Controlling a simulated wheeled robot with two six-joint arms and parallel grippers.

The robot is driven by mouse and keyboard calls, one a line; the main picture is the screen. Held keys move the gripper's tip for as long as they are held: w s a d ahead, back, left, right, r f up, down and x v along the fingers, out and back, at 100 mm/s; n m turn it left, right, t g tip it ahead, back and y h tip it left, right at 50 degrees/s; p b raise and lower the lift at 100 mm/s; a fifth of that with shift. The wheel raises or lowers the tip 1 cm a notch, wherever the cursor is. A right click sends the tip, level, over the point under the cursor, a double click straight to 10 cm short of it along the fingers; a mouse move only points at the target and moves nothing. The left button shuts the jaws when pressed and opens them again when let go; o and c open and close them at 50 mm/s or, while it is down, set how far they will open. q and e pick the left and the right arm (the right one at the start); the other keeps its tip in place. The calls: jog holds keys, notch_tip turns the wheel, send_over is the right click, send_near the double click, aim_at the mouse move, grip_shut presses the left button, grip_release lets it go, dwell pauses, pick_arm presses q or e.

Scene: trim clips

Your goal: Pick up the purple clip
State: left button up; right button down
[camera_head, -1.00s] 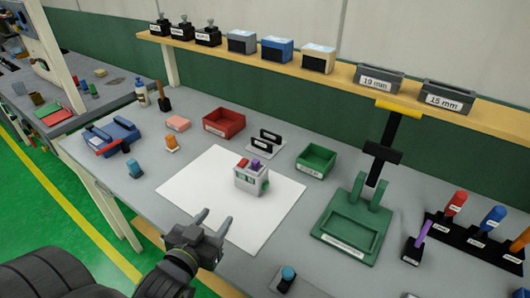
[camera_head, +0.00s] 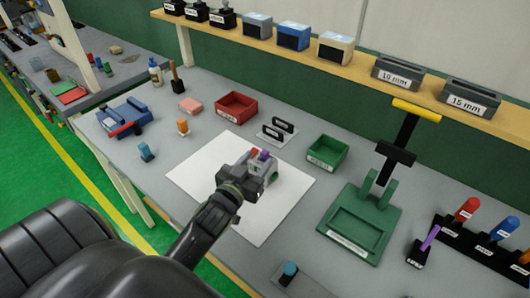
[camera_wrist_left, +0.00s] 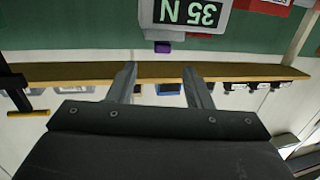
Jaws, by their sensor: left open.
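The purple clip (camera_head: 264,155) sits on top of a grey block (camera_head: 271,172) on the white sheet. A red clip (camera_head: 254,152) is just left of it on the same block. In the left wrist view, which is upside down, the purple clip (camera_wrist_left: 163,47) shows beyond the fingertips, at the edge of the block (camera_wrist_left: 240,18) marked "35 N". My left gripper (camera_head: 246,168) is at the block's near left side and hides part of it. Its two fingers (camera_wrist_left: 160,78) are apart, with nothing held between them. My right gripper is not in view.
A red bin (camera_head: 236,107) and a green bin (camera_head: 327,153) stand behind the sheet, with black upright plates (camera_head: 277,130) between them. A green fixture (camera_head: 362,220) stands to the right. The white sheet (camera_head: 285,205) is clear around the block.

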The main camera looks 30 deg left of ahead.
aim_at(264, 153)
pick_arm(q)
jog(key=shift+w+a+f, duration=0.1)
jog(key=shift+w+a, duration=0.05)
jog(key=shift+w, duration=0.6)
jog(key=w, duration=0.1)
jog(key=w+p, duration=0.1)
jog(key=w+f, duration=0.1)
jog(key=shift+w+a, duration=0.25)
jog(key=shift+w, duration=0.1)
jog(key=shift+w+f+p, duration=0.1)
jog(key=shift+w+p, duration=0.2)
jog(key=shift+w, duration=0.05)
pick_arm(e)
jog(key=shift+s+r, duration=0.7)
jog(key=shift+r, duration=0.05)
pick_arm(q)
grip_shut()
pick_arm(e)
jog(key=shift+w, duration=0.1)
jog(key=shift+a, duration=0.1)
